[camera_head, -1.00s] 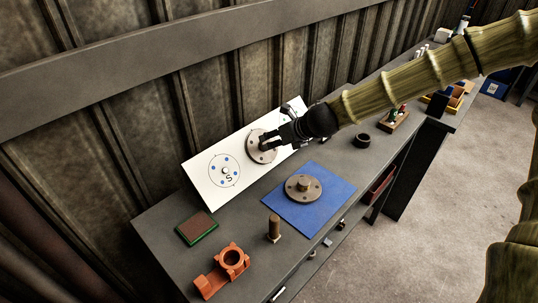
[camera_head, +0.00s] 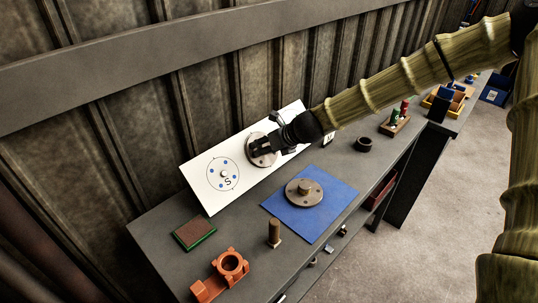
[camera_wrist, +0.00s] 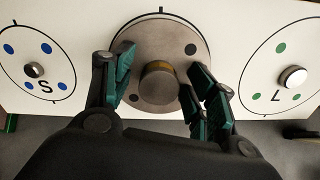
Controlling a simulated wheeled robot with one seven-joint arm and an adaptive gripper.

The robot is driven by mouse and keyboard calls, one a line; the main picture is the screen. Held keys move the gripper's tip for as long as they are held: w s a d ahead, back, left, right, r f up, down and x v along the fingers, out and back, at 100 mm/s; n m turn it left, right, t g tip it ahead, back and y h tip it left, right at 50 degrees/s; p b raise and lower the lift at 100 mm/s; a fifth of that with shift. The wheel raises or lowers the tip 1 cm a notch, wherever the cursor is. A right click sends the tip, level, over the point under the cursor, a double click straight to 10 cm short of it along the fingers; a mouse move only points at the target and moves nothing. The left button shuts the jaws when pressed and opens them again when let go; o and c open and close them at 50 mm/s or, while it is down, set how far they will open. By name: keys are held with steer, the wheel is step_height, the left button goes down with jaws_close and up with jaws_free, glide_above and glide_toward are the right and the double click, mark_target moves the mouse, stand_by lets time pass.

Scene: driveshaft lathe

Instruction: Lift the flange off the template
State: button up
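The flange (camera_wrist: 165,50) is a round grey metal disc with dark holes and a raised central hub (camera_wrist: 158,84). It lies against the white tilted template (camera_head: 205,190), between the circle marked S on the left and the circle marked L on the right. In the head view the flange (camera_head: 258,156) is partly covered by my gripper (camera_head: 268,146). A gap shows between the fingers and the hub.
A second flange (camera_head: 304,190) lies on a blue mat (camera_head: 330,212) in front. Nearby are a brown peg (camera_head: 274,232), an orange clamp-like part (camera_head: 229,264), a brown-green block (camera_head: 194,234) and a black ring (camera_head: 363,144). A corrugated wall stands behind the template.

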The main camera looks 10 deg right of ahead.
steer(key=shift+d, duration=0.1)
jaws_close()
steer(key=shift+r, duration=0.25)
steer(key=shift+s+d+r, duration=0.1)
steer(key=shift+s+d+r+p, duration=0.2)
steer(key=shift+s+r+p, duration=0.15)
steer(key=shift+p, duration=0.1)
steer(key=shift+s+r, duration=0.1)
steer(key=shift+r, duration=0.05)
steer(key=shift+s+d+r+p, duration=0.2)
steer(key=shift+p, duration=0.1)
steer(key=shift+p+v, duration=0.95)
steer(key=shift+v, duration=0.75)
steer(key=shift+r, duration=0.2)
